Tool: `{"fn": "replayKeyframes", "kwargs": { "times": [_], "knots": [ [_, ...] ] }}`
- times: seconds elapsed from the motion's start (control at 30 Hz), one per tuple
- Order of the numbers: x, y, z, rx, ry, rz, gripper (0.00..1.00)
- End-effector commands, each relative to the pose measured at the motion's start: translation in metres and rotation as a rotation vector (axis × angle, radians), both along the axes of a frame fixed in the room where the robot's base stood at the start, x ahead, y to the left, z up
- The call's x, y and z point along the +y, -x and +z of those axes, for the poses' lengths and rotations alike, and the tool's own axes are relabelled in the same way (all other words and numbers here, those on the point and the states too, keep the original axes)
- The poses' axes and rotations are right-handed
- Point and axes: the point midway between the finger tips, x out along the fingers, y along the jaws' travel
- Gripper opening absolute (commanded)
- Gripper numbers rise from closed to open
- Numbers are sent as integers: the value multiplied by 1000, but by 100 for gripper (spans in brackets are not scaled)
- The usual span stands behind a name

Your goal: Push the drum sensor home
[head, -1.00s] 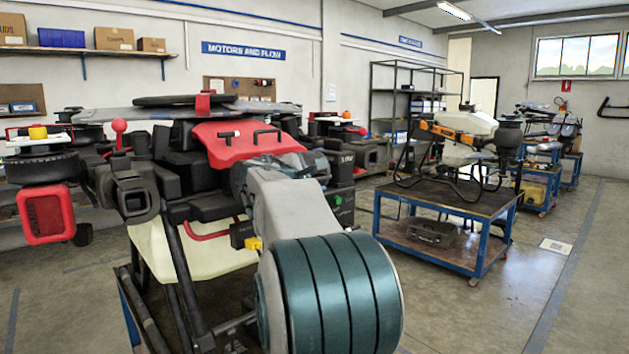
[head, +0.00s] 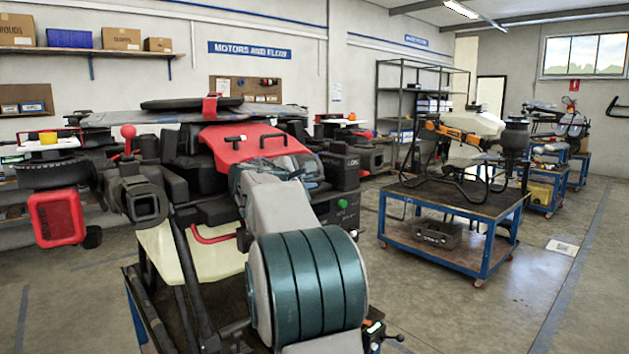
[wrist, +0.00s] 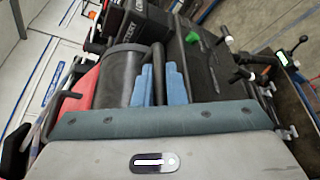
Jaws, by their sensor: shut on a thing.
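The spray drone stands on a blue-framed bench at the left in the head view, with a red top cover (head: 245,143) and a cream tank (head: 165,255). My arm reaches over its near side and hides my fingers in that view. In the wrist view my gripper (wrist: 158,72) has two blue finger pads shut on a slim dark piece between them, beside a dark rounded housing (wrist: 117,76) and a black box (wrist: 203,68). I cannot tell whether the held piece is the drum sensor. Its far end and seating are hidden.
A red-framed part (head: 57,218) juts out at the drone's left. A black-knobbed lever (head: 393,338) sits low, right of my arm. A second blue bench (head: 450,245) holds another drone at the right. Open floor (head: 530,290) lies around that bench.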

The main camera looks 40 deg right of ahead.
Motion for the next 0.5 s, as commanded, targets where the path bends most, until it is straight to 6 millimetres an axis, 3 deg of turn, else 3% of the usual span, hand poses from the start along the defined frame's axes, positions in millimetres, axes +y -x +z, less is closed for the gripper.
{"fn": "replayKeyframes", "kwargs": {
  "times": [0.27, 0.3, 0.37, 0.5],
  "knots": [
    [2, -3, 3, -9, 1, 6, 0],
    [2, -3, 3, -9, 1, 6, 16],
    [2, -3, 3, -9, 1, 6, 33],
    [1, -2, 2, -6, 1, 5, 33]
  ]
}}
